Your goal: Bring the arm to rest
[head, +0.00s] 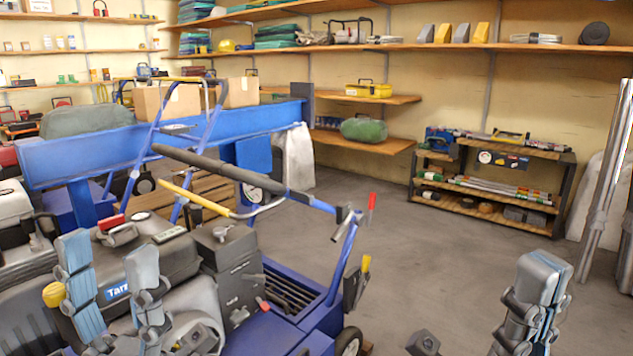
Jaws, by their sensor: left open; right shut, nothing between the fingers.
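My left gripper (108,258) is at the lower left, pointing up. Its two blue-grey fingers stand apart with nothing between them. Behind it is the blue aerator machine (265,335) with a grey engine and a label reading "Tarn", part of it hidden by the fingers. My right gripper (543,275) is at the lower right, over the floor. Its fingers are together and hold nothing. It is well apart from the machine.
The aerator's handlebar (220,170) and red-tipped lever (371,201) rise in the middle. A low shelf rack (490,190) stands at the back right. Metal posts (603,190) are at the right edge. The grey floor (430,260) between machine and rack is clear.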

